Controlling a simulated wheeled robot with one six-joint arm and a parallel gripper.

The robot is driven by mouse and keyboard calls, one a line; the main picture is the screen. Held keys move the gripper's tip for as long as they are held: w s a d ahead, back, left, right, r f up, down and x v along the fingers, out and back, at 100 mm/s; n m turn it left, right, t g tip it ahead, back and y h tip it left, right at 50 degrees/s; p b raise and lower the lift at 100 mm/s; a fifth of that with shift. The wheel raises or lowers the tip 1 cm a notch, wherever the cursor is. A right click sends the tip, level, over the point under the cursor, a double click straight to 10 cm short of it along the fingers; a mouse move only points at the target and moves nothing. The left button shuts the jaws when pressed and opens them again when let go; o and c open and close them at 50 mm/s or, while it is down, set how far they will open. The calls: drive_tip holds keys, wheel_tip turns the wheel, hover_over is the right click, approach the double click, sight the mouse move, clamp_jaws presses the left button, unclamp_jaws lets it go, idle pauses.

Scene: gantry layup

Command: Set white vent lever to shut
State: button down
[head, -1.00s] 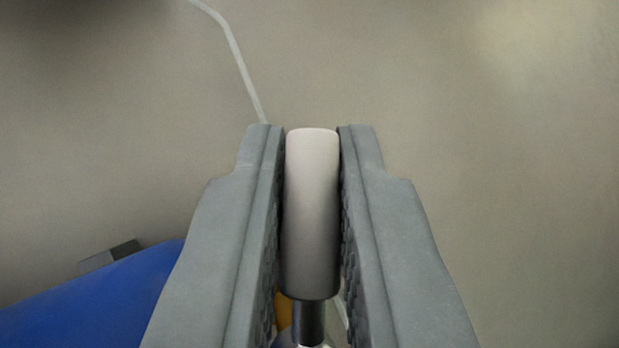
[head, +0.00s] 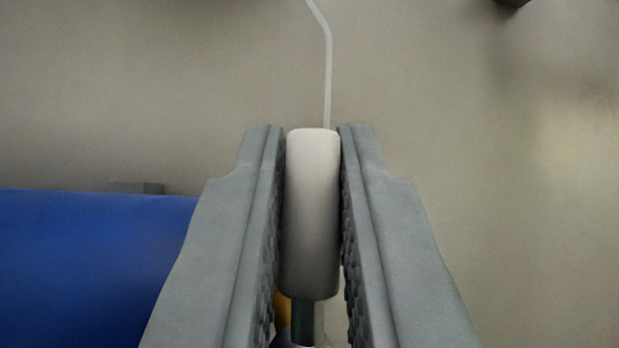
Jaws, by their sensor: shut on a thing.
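The white vent lever's handle (head: 311,215) stands between the two grey fingers of my gripper (head: 312,160) in the head view. The fingers are shut on it, one on each side. A dark metal stem (head: 305,322) runs down from the handle's lower end. The lever's pivot and any open or shut marking are hidden or out of view, so its setting cannot be read.
A large blue body (head: 90,270) lies at the lower left, beside the left finger, with a small grey block (head: 137,187) at its upper edge. A thin pale line (head: 328,70) runs up the plain grey-beige surface (head: 180,90). A dark shape touches the top right edge.

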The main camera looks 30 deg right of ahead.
drive_tip(key=c, duration=1.4)
unclamp_jaws()
drive_tip(key=shift+c, duration=0.2)
drive_tip(key=shift+s+a+f, duration=0.15)
drive_tip(key=shift+s+f, duration=0.05)
drive_tip(key=shift+f, duration=0.05)
drive_tip(key=shift+v, duration=1.15)
drive_tip(key=s+a, duration=0.5)
drive_tip(key=s, duration=0.5)
drive_tip(key=shift+s+a, duration=0.2)
drive_tip(key=shift+s, duration=0.2)
